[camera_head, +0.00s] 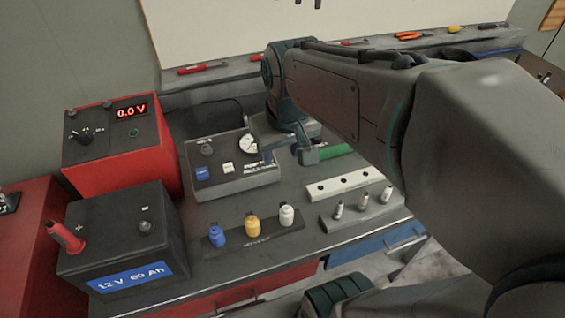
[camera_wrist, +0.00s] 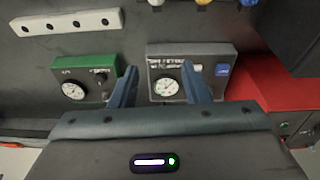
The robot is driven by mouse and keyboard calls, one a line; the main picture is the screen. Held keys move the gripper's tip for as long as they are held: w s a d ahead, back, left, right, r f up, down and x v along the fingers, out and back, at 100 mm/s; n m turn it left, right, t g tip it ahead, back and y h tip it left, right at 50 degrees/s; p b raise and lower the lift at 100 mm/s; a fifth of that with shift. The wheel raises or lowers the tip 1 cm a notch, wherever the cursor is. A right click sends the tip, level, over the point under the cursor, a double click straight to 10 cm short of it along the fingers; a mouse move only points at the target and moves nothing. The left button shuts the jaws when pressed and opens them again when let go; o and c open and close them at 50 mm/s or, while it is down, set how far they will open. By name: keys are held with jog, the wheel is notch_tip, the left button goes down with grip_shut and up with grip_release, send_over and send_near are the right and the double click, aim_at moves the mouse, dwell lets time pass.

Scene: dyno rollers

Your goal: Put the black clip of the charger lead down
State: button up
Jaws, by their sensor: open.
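The black clip is not distinguishable in either view. The red charger (camera_head: 120,148) with a 0.0 V display stands at the left of the bench. In front of it is the black 12 V battery (camera_head: 125,240). A red clip (camera_head: 66,236) sits upright at the battery's plus post; the other post (camera_head: 145,227) looks bare. My gripper (camera_head: 284,154) is over the bench beside the grey gauge box (camera_head: 232,165). In the wrist view my gripper (camera_wrist: 159,70) is open, with nothing seen between its fingers.
A green gauge box (camera_wrist: 85,80) is next to the grey one. A rack of blue, yellow and white bottles (camera_head: 255,240), a white holed strip (camera_head: 342,187) and a holder with metal pieces (camera_head: 362,208) stand near the front. Tools lie on the back ledge (camera_head: 215,75).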

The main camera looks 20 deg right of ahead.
jog(key=s+f, duration=0.3)
jog(key=s, duration=0.3)
jog(key=shift+f+m, duration=0.2)
jog(key=shift+m, duration=0.1)
jog(key=shift+a, duration=0.15)
jog(key=shift+c, duration=0.6)
